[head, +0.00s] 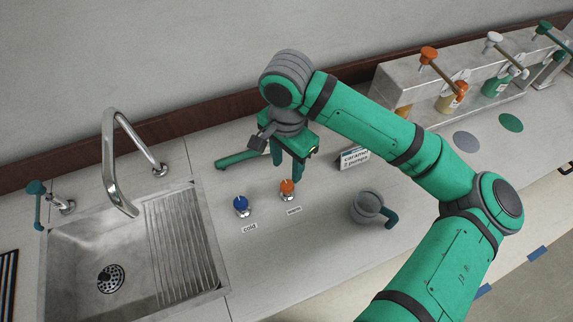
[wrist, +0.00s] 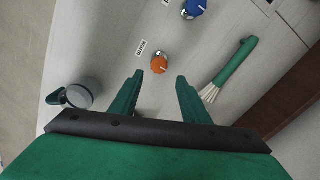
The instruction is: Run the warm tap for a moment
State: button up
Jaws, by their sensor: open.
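The warm tap knob (head: 287,188) is orange with a white mark on top and a metal base, and stands on the counter behind its "warm" label (head: 294,210). In the wrist view the orange knob (wrist: 159,64) lies ahead of the fingertips, roughly between their lines. The blue cold knob (head: 241,204) stands to its left. My gripper (head: 287,172) points down above and just behind the warm knob, open and empty. Its two green fingers (wrist: 160,75) are apart and I see no contact with the knob. The curved metal spout (head: 112,160) hangs over the sink (head: 105,230); no water shows.
A grey cup with a green handle (head: 367,207) stands right of the warm knob. A green-handled brush (wrist: 236,66) lies beside my gripper. A "caramel 2 pumps" card (head: 354,158) and a pump dispenser rack (head: 400,80) stand further right. Counter in front of the knobs is clear.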

aim_at(287, 185)
notch_tip(287, 185, down, 8)
jog(key=shift+s+f, duration=0.15)
jog(key=shift+c, duration=0.3)
jog(key=c, duration=0.5)
jog(key=shift+c, duration=0.2)
